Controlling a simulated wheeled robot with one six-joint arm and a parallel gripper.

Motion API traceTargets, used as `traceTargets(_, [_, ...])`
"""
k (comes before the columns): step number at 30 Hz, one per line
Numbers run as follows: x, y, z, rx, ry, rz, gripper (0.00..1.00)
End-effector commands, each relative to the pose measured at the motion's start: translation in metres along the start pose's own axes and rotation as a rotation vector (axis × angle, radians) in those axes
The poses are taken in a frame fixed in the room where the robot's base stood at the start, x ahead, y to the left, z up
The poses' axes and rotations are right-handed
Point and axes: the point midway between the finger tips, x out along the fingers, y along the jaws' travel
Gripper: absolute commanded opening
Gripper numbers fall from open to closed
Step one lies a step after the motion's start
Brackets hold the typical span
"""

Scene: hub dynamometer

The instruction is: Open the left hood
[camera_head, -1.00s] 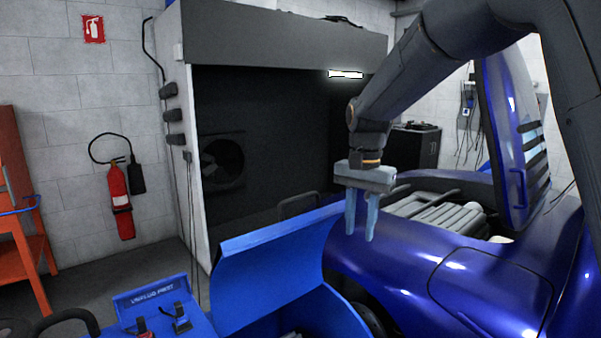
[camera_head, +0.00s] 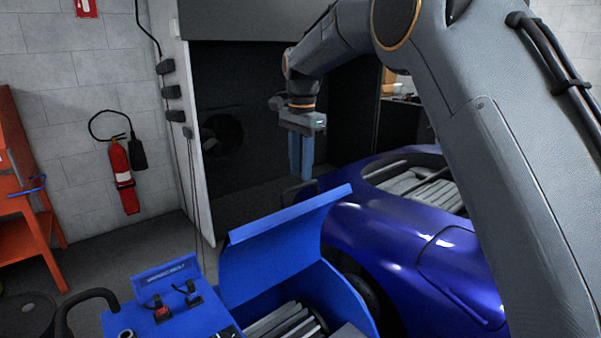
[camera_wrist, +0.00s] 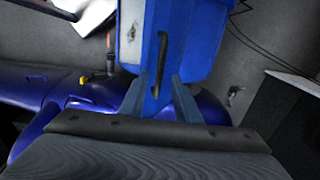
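My gripper (camera_head: 301,157) points down over the blue car's far side, its two fingers apart with nothing held. In the wrist view, a blue panel (camera_wrist: 195,30) with a dark narrow handle (camera_wrist: 162,55) lies beyond and between my fingers (camera_wrist: 158,85). I see no clear contact with it. In the head view a dark looped handle (camera_head: 298,190) shows just below my gripper. Nearer, a blue unit's curved lid (camera_head: 275,245) stands raised over ribbed grey parts. No label shows which of these is the left hood.
The blue car (camera_head: 375,240) fills the right, partly hidden by my arm. A dark fan booth (camera_head: 245,90) is behind. A red extinguisher (camera_head: 122,175) and orange rack (camera_head: 20,215) stand left. In the wrist view a dark box (camera_wrist: 285,120) is at right.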

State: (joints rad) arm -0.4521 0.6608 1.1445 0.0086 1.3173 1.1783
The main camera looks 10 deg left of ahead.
Motion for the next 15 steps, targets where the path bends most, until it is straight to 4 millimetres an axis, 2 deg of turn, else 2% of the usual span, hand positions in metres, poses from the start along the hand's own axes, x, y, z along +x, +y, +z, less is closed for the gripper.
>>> traceTargets(6, [0.024, 0.001, 0.0, 0.0, 0.0, 0.001, 0.29])
traceTargets(15, [0.031, 0.0, 0.0, -0.001, 0.0, -0.001, 0.29])
